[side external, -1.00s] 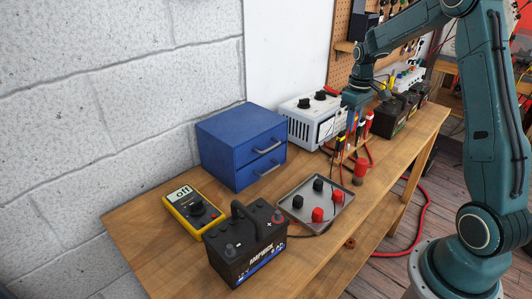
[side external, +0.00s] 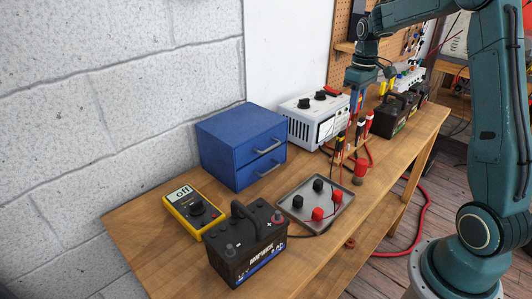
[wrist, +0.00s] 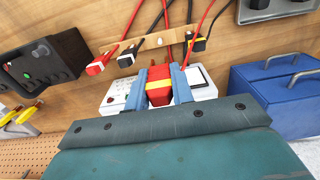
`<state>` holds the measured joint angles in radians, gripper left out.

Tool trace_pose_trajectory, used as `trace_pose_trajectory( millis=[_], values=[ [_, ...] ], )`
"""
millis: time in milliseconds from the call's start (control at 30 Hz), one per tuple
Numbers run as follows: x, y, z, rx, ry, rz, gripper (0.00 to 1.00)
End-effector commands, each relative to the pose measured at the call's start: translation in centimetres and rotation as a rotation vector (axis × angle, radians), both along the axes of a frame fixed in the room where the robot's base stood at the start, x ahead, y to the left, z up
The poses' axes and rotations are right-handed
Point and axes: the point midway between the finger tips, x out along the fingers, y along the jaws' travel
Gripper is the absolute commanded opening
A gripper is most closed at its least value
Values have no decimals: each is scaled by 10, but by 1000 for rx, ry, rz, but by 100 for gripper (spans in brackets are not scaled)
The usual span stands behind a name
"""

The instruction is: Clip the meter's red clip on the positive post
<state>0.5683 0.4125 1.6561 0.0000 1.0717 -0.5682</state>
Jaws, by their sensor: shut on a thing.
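My gripper (side external: 358,100) is above the clip rack at the back of the bench. In the wrist view its blue fingers (wrist: 160,84) are shut on a red clip with a yellow band (wrist: 159,88). The yellow meter (side external: 194,209) lies at the left of the bench, and its display reads "off". The black battery (side external: 247,250) stands upright at the front, beside the meter. Its positive post (side external: 277,217), red and by a plus mark, is at the right of its top and has no clip on it. The other post (side external: 231,250) is grey.
A metal tray (side external: 296,219) with red and black caps lies behind the battery. A blue drawer cabinet (side external: 235,145) and a white metered box (side external: 300,122) stand along the wall. The wooden rack (wrist: 125,58) holds other clips. A red cup-like item (side external: 361,170) stands near the rack.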

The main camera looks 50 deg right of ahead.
Motion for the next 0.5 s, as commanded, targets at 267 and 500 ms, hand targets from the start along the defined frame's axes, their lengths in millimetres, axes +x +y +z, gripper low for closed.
trace_pose_trajectory(
  millis=[267,500],
  values=[
    [0,0,38,0,-1,0,12],
    [-1,9,56,1,1,2,12]
  ],
)
